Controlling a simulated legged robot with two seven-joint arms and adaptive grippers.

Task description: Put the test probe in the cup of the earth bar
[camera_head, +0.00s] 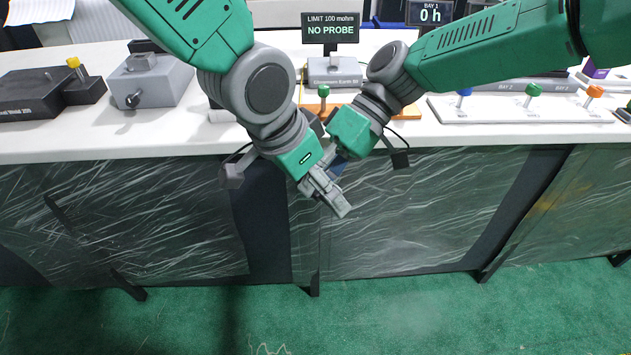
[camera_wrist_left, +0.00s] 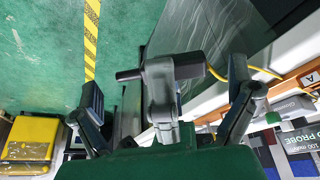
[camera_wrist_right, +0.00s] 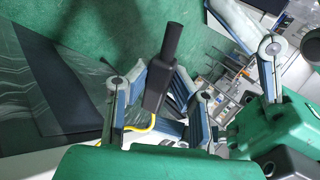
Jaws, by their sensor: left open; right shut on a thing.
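The test probe shows in the right wrist view as a dark handle (camera_wrist_right: 162,75) with a yellow lead, between the fingers of my right gripper (camera_wrist_right: 155,95), which is shut on it. In the left wrist view the dark probe (camera_wrist_left: 188,66) lies sideways in the right gripper, in front of my left gripper (camera_wrist_left: 165,100), whose fingers stand wide open. In the head view my left gripper (camera_head: 332,192) overlaps my right gripper (camera_head: 336,163) in front of the bench edge. An orange strip (camera_head: 405,113), seemingly the earth bar, is partly behind my arms; its cup cannot be made out.
The ohmmeter display (camera_head: 330,28) reads NO PROBE. A white strip with coloured knobs (camera_head: 490,113) lies to the right. A grey block (camera_head: 165,85) and a black box (camera_head: 30,95) stand at left. The bench front (camera_head: 430,200) drops just behind my grippers.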

